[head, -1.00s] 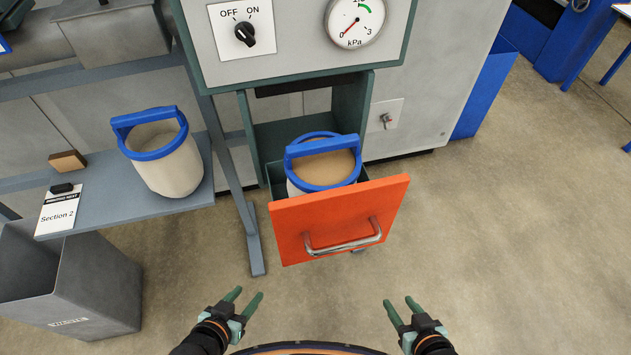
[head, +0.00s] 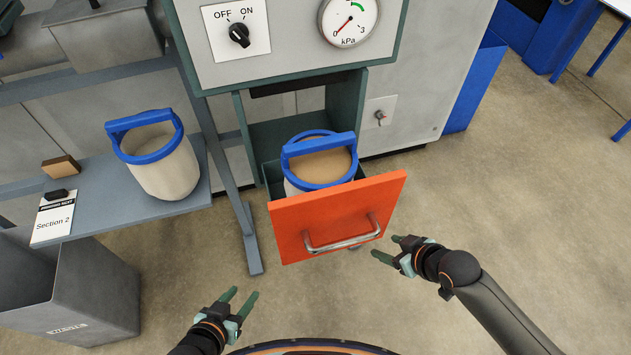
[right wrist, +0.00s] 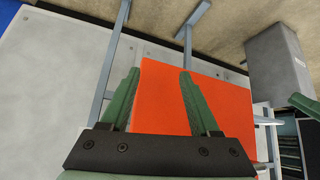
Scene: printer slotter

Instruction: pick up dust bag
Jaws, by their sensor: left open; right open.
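One dust bag (head: 322,172), with a blue rim and handle and tan dust inside, sits in the open drawer behind its orange front (head: 338,218). A second bag (head: 162,172), white with a blue rim and handle, stands upright on the grey shelf to the left. My right gripper (head: 384,248) is open and empty, just right of the drawer's metal handle and apart from it. In the right wrist view the orange front (right wrist: 160,95) shows between and beyond its fingers. My left gripper (head: 242,297) is open and empty over the floor, below the drawer.
The drawer is in a grey machine with an OFF/ON knob (head: 239,35) and a kPa gauge (head: 348,20). A shelf leg (head: 248,235) stands left of the drawer. A grey waste bin (head: 95,290) is at lower left.

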